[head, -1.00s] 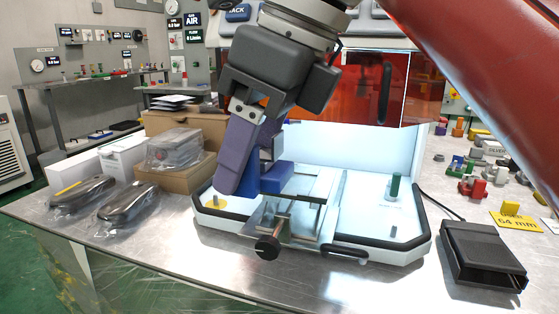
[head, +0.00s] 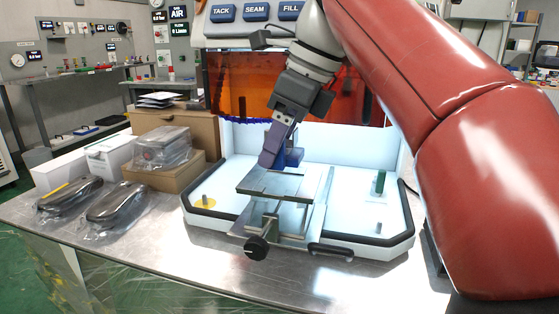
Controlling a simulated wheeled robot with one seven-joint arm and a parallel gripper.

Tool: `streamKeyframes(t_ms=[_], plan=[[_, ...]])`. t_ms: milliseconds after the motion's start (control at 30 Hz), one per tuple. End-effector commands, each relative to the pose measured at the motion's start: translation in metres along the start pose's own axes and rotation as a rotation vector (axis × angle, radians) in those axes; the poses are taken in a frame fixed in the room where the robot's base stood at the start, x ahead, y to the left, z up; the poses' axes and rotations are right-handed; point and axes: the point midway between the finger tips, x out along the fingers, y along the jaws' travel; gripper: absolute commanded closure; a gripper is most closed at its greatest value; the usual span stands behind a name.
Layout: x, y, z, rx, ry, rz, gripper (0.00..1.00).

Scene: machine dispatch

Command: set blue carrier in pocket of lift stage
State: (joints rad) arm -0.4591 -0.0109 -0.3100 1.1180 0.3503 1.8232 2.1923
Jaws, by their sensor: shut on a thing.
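The blue carrier (head: 294,157) is held between the purple fingers of my gripper (head: 277,152), which hides part of it. My gripper is shut on it and tilts down toward the lift stage. The lift stage (head: 262,185) is a grey metal plate on a mechanism with a black knob (head: 256,248) in front. The carrier is at or just above the far edge of the plate. I cannot tell whether they touch. The pocket of the stage is not clearly visible.
The stage stands in a white tray (head: 222,222) with black edging. A green cylinder (head: 380,182) stands at its right, and a pin on a yellow disc (head: 204,202) at its left. An orange screen (head: 240,95) hangs behind. Wrapped items (head: 118,203) and boxes lie left.

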Motion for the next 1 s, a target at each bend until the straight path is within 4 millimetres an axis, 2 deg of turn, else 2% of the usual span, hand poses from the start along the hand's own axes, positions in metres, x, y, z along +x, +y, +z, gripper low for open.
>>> streamKeyframes(t_ms=[233,533,567,700,1000], plan=[[0.030,0.001,-0.013,-0.001,-0.001,0.001,0.67],[0.034,-0.003,-0.014,0.000,0.000,0.000,0.67],[0.035,-0.004,-0.014,0.000,0.001,0.000,0.37],[0.034,-0.004,-0.014,0.000,0.001,0.000,0.19],[0.032,-0.004,-0.014,0.001,0.000,-0.001,0.19]])
